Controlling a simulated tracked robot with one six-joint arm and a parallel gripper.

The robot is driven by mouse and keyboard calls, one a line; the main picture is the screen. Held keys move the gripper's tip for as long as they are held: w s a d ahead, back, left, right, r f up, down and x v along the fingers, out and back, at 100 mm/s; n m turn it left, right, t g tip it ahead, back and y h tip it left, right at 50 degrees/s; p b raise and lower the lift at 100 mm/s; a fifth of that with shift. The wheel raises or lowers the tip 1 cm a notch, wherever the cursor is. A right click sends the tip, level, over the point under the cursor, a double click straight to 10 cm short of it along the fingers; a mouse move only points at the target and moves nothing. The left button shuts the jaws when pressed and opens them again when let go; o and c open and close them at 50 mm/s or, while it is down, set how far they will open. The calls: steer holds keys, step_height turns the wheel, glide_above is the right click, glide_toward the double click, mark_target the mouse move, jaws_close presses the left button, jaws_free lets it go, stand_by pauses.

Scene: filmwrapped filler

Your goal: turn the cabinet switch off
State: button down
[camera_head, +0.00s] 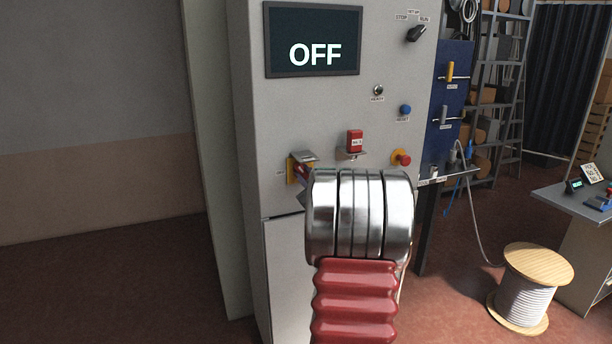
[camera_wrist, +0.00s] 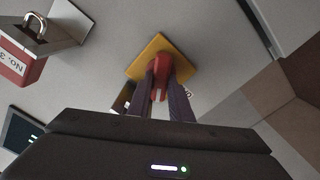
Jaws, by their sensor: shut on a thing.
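The cabinet switch is a red handle (camera_wrist: 160,64) on a square yellow plate (camera_wrist: 184,62) on the grey cabinet front (camera_head: 335,110). My gripper (camera_wrist: 161,88) is shut on the red handle, one finger on each side. In the head view the yellow plate (camera_head: 291,173) shows at the cabinet's left, partly hidden by my arm, which also hides most of my gripper (camera_head: 303,172). The display (camera_head: 313,62) above reads OFF.
A red tag (camera_head: 355,141) and a red button on yellow (camera_head: 402,158) sit right of the switch. Above are a blue button (camera_head: 405,110) and a black selector (camera_head: 416,34). A padlock (camera_wrist: 36,25) hangs near my gripper. A cable spool (camera_head: 524,290) stands on the floor at right.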

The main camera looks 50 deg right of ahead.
steer(key=n, duration=0.5)
steer(key=shift+a+f+n, duration=0.15)
steer(key=shift+f+n, duration=0.1)
steer(key=shift+n, duration=0.05)
steer(key=n, duration=0.5)
steer(key=shift+w+a+f+n, duration=0.1)
steer(key=shift+f+n, duration=0.2)
steer(key=c, duration=1.6)
jaws_free()
steer(key=shift+r, duration=0.1)
steer(key=shift+r, duration=0.1)
steer(key=shift+s+a, duration=0.15)
steer(key=shift+s, duration=0.3)
steer(key=v, duration=1.3)
steer(key=shift+w, duration=0.1)
